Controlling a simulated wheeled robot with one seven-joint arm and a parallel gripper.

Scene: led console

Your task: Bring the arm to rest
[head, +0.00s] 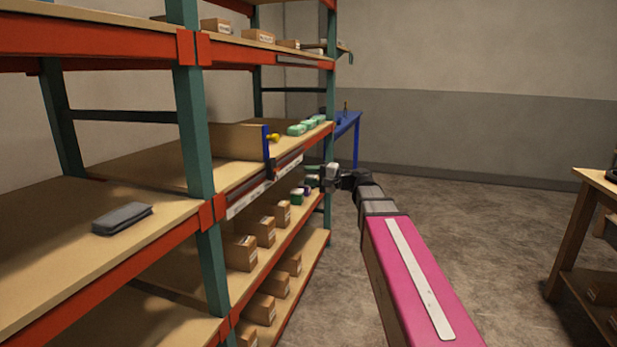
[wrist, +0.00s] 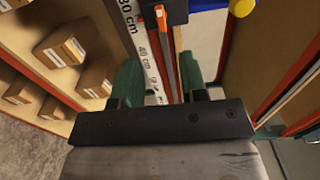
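My arm reaches forward from the lower right in the head view, and its gripper (head: 309,181) is small there, beside the front of the middle shelf. In the wrist view my gripper (wrist: 162,80) has two dark green fingers standing well apart. A ruled strip (wrist: 130,25) with centimetre marks and an orange slider (wrist: 162,30) show through the gap between them. I see nothing clamped in the fingers. Whether the fingers touch the strip cannot be told.
The shelf rack (head: 188,120) fills the left, with a grey case (head: 122,218) and several cartons (head: 241,252). A blue-edged panel with a yellow knob (head: 273,137) stands on the middle shelf. A wooden table (head: 590,185) is at right. The floor (head: 480,235) between is clear.

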